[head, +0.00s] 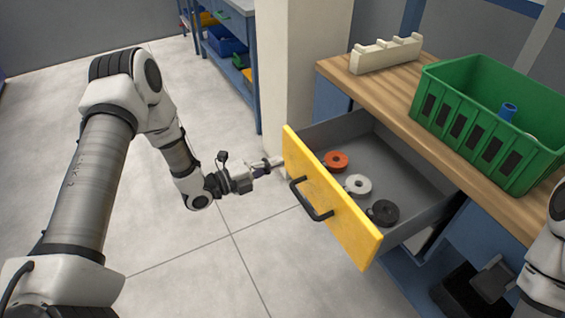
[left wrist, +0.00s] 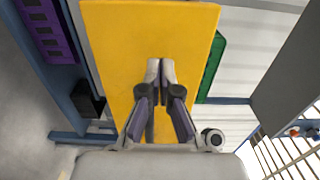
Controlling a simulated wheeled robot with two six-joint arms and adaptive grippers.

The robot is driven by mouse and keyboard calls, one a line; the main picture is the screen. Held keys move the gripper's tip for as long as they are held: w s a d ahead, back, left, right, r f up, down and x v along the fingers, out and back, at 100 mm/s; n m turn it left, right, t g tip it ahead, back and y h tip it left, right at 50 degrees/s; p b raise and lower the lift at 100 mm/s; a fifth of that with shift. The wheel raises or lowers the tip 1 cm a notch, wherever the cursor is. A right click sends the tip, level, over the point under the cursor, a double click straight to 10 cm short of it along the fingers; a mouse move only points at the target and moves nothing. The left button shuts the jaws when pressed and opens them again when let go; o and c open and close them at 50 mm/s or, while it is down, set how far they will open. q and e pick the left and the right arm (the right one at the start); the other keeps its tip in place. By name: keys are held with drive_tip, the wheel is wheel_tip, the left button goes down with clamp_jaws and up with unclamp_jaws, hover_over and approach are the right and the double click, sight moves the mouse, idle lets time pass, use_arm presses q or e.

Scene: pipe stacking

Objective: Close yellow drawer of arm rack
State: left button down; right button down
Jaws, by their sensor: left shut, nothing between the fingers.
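The yellow drawer front (head: 325,195) with a black bar handle (head: 311,200) stands pulled out from under the wooden worktop in the head view. Its grey inside holds an orange roll (head: 336,161), a white roll (head: 358,185) and a dark roll (head: 382,212). My left gripper (head: 277,161) is shut and empty at the far left end of the yellow front; whether it touches cannot be told. In the left wrist view its fingertips (left wrist: 161,70) show against the yellow front (left wrist: 200,60). The handle is mostly hidden there. My right gripper is not clearly seen.
A green crate (head: 440,122) with a blue item (head: 507,111) stands on the worktop (head: 388,105). A cream slotted holder (head: 386,54) sits at its back. A pale pillar (head: 300,60) rises behind the drawer. The floor left of the drawer is clear.

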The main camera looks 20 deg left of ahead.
use_arm(q)
drive_tip(key=shift+x, duration=1.2)
drive_tip(key=shift+w+d, duration=0.1)
drive_tip(key=b+x, duration=0.3)
drive_tip(key=x, duration=0.4)
drive_tip(key=b+x, duration=0.3)
drive_tip(key=x, duration=0.5)
drive_tip(key=shift+f+b, duration=0.2)
drive_tip(key=shift+b, duration=0.2)
drive_tip(key=b, duration=0.2)
hover_over(352, 150)
drive_tip(key=s, duration=0.1)
drive_tip(key=shift+a+r, duration=0.15)
drive_tip(key=shift+a, duration=0.2)
drive_tip(key=shift+w+d+r, duration=0.1)
drive_tip(key=shift+w+d, duration=0.2)
drive_tip(key=shift+w, duration=0.1)
drive_tip(key=shift+r, duration=0.15)
drive_tip(key=shift+r, duration=0.15)
